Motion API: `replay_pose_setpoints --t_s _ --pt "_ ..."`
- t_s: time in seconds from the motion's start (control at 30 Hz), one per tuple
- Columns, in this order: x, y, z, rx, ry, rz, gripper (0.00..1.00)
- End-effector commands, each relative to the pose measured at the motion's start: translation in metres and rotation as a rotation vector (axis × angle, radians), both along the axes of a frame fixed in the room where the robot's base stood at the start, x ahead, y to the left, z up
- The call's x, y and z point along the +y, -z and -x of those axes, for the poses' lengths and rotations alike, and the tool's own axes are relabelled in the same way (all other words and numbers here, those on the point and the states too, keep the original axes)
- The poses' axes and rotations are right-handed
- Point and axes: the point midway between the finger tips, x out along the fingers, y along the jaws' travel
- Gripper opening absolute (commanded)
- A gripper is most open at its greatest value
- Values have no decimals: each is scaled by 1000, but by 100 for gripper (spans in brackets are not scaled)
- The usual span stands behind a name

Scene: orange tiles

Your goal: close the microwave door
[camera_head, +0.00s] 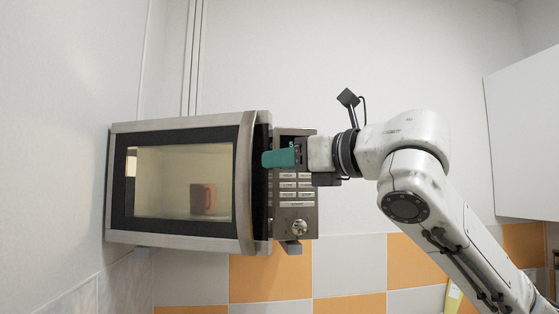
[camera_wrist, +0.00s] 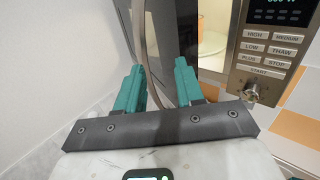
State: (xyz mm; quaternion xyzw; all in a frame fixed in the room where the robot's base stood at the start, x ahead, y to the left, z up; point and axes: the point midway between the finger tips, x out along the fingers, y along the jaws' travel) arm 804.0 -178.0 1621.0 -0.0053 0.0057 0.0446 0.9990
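The microwave (camera_head: 297,217) has its door (camera_head: 243,185) standing ajar, swung out in front of the body, with the control panel to its right. A mug shows through the door window (camera_head: 150,205). In the wrist view the lit inside shows through a gap beside the dark door (camera_wrist: 172,25). My gripper (camera_head: 265,158) is at the door's right edge, in front of the control panel. In the wrist view its teal fingers (camera_wrist: 160,65) are spread apart, with the door's edge and curved handle strip showing between and beyond them. Whether they touch the door cannot be told.
The control panel (camera_wrist: 265,45) with its buttons and knob is close to the right of my fingers. A wall is close on the microwave's left. A white cabinet (camera_head: 525,140) hangs at the right. Orange and white tiles (camera_head: 270,277) cover the wall below.

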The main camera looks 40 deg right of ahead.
Motion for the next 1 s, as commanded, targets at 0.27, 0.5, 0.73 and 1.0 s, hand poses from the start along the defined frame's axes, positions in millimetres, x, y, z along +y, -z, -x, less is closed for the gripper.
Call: replay_pose_setpoints --t_s 0.27,0.5,0.73,1.0 --pt "0 0 0 0 0 0 37" --pt "-1 1 9 -1 2 1 37" --pt "-5 2 50 -3 4 4 37" --pt "-9 0 94 -1 3 1 37"
